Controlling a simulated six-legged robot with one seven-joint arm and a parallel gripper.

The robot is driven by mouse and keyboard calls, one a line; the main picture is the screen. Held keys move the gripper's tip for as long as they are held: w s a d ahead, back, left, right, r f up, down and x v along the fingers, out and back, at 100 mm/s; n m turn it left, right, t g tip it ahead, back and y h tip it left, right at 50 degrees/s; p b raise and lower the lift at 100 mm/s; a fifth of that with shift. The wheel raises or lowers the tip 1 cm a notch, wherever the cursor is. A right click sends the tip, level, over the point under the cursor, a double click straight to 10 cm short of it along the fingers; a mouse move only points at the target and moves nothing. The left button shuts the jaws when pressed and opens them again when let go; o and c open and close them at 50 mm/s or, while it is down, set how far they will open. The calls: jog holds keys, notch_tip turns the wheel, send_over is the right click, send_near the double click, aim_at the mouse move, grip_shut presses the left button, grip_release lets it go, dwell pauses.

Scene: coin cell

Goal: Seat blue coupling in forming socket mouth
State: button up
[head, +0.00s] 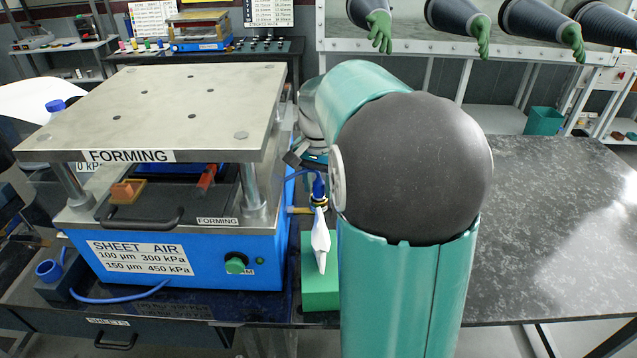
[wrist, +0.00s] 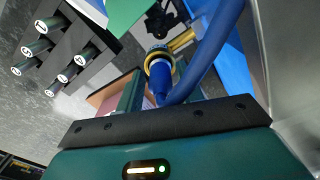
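The blue coupling (head: 319,187) stands upright on the blue hose's end, just right of the forming press. Its lower end meets the brass forming socket mouth (head: 319,204). In the wrist view the coupling (wrist: 160,78) lines up with the brass ring of the socket (wrist: 158,53); how deep it sits I cannot tell. My gripper (wrist: 161,88) has its two teal fingers apart, either side of the coupling, with a slight gap showing on the left. In the head view my arm mostly hides the gripper, above the coupling.
The forming press (head: 180,235) stands close on the left, its metal top plate (head: 170,105) overhanging. The blue hose (wrist: 210,58) curves close past the right finger. A green block (head: 320,285) lies below the socket. A rack of labelled cylinders (wrist: 60,50) stands nearby. The right bench (head: 560,220) is clear.

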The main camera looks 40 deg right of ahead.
jog(key=shift+o, duration=0.5)
jog(key=shift+r, duration=0.1)
notch_tip(320, 180, up, 12)
jog(key=shift+s, duration=0.1)
dwell(0.6)
